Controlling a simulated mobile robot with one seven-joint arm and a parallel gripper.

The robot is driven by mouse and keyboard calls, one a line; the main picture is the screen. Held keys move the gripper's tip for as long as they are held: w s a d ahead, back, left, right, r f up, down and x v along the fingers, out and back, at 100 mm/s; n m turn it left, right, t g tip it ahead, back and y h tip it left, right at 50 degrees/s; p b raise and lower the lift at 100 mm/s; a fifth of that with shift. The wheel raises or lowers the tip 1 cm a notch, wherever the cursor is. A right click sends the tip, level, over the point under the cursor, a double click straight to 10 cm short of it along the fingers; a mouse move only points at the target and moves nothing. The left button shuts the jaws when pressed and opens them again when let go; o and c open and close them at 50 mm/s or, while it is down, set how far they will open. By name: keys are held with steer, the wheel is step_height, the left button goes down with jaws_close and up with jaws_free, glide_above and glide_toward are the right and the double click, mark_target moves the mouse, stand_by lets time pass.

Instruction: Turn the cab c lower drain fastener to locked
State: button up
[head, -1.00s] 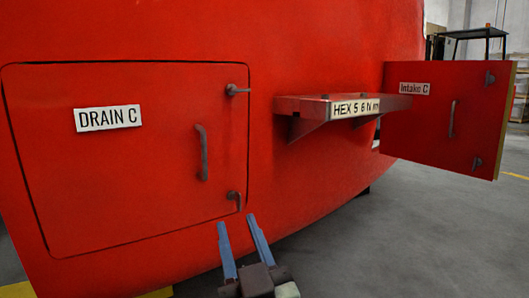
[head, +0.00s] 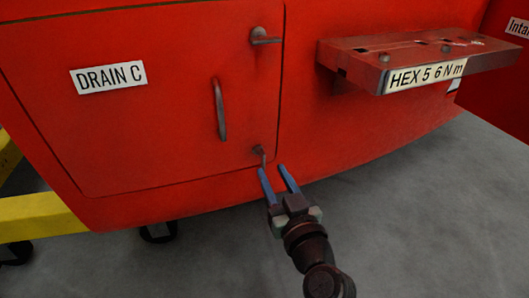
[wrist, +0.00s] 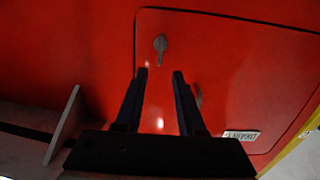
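The red drain door (head: 150,130) carries a "DRAIN C" label (head: 108,78) and is closed flush in the red shell. Its lower fastener (head: 260,154) is a small dark lever near the lower right corner, hanging roughly downward. It also shows in the wrist view (wrist: 160,45), which sees the door upside down. My gripper (head: 272,168) is open and empty, with two blue fingers reaching toward the lower fastener. In the wrist view the fastener appears beyond the fingertips (wrist: 160,73), roughly in line with the gap, apparently untouched.
The upper fastener (head: 265,38) points right, and a vertical handle (head: 219,108) sits mid-door. A red shelf labelled "HEX 5 6 Nm" (head: 420,60) juts out at the upper right. A yellow frame (head: 40,217) stands lower left. Grey floor (head: 430,220) is clear at the right.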

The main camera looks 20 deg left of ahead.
mark_target(264, 156)
steer(key=b+x, duration=0.1)
steer(key=x, duration=0.6)
steer(key=shift+w+a, duration=0.2)
steer(key=shift+w, duration=0.1)
jaws_close()
